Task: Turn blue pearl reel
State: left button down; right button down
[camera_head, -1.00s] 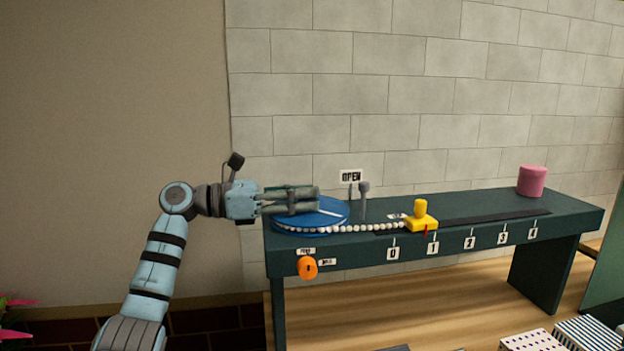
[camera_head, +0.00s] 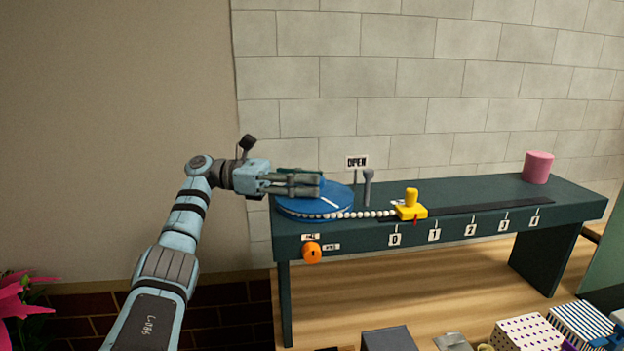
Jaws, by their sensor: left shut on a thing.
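The blue pearl reel (camera_head: 338,207) lies flat at the left end of the dark green bench, with a short white mark on its top. My left gripper (camera_head: 318,186) reaches over it from the left and is shut on the reel; its fingers hide the exact part gripped. A string of white pearls (camera_head: 365,214) runs along the reel's front rim and right to a yellow slider (camera_head: 411,208). The slider's red pointer is between labels 0 (camera_head: 395,240) and 1 (camera_head: 434,235). My right gripper is not in view.
A grey lever (camera_head: 368,188) stands just behind the reel beside an OPEN sign (camera_head: 357,162). An orange knob (camera_head: 312,252) is on the bench front. A pink cylinder (camera_head: 538,167) stands at the far right end. Patterned boxes (camera_head: 528,334) sit lower right.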

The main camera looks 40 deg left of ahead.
pick_arm(q)
jog(key=c, duration=1.1)
grip_release()
notch_tip(320, 180, up, 10)
jog(key=shift+w, duration=0.1)
